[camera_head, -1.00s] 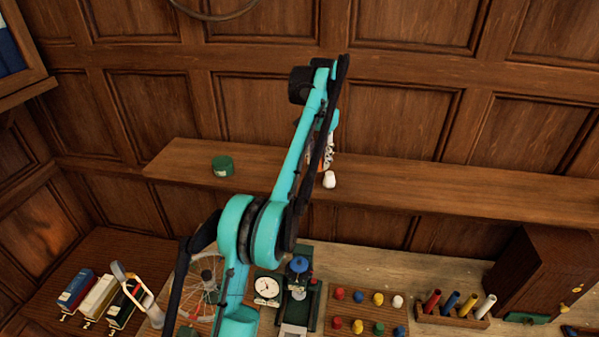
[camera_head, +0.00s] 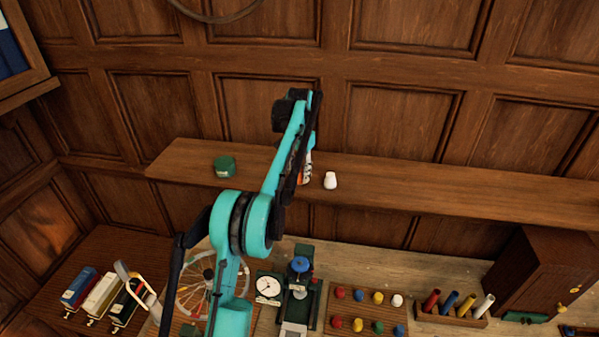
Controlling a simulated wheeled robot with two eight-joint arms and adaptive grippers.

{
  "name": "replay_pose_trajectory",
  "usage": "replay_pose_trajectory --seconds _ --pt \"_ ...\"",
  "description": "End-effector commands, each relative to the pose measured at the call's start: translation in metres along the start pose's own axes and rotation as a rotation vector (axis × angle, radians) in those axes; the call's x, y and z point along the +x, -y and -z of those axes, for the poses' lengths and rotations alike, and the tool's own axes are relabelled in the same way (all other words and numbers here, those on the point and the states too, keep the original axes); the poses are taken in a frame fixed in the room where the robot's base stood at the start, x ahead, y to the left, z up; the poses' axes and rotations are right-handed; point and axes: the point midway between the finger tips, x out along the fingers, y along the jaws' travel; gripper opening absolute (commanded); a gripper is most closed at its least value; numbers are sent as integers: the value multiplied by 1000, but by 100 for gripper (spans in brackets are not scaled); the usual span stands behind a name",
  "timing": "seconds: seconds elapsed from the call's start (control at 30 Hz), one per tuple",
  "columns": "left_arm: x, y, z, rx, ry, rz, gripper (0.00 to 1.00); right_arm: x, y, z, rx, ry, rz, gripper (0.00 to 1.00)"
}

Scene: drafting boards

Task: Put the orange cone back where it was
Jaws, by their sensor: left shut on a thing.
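My left gripper (camera_head: 306,171) is largely hidden behind its own teal and black arm, in front of the wall shelf (camera_head: 430,190). A small patch of the orange cone (camera_head: 307,180) shows at its fingers, and the gripper is shut on it. Most of the cone is hidden, and I cannot tell whether it touches the shelf. A white piece (camera_head: 330,181) stands on the shelf just right of the gripper. A green piece (camera_head: 224,166) stands on the shelf further left. My right gripper is not in view.
Below the shelf, a bench holds a clock dial (camera_head: 268,287), a blue-topped device (camera_head: 300,268), a board of coloured pegs (camera_head: 358,322), a rack of coloured rods (camera_head: 450,318) and a wooden cabinet (camera_head: 540,270). The shelf's right stretch is clear.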

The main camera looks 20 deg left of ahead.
Motion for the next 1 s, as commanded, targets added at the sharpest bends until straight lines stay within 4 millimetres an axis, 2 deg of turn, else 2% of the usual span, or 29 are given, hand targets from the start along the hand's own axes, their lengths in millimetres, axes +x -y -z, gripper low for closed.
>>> replay_pose_trajectory --seconds 0.17,0.2,0.27,0.3,0.57,0.7,0.87,1.0 --pt "3 0 0 0 0 0 0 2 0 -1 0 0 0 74" --pt "4 0 0 0 0 0 36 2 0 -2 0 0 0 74" --pt "3 0 0 0 0 0 52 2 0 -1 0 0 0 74" --pt "3 0 0 0 0 0 54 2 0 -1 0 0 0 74" --pt "2 0 0 0 0 0 54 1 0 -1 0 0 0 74" --pt "-5 0 0 0 0 0 54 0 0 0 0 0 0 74" --pt "-29 0 0 0 0 0 54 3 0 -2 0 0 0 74" --pt "-57 0 1 0 0 0 54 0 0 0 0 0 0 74"
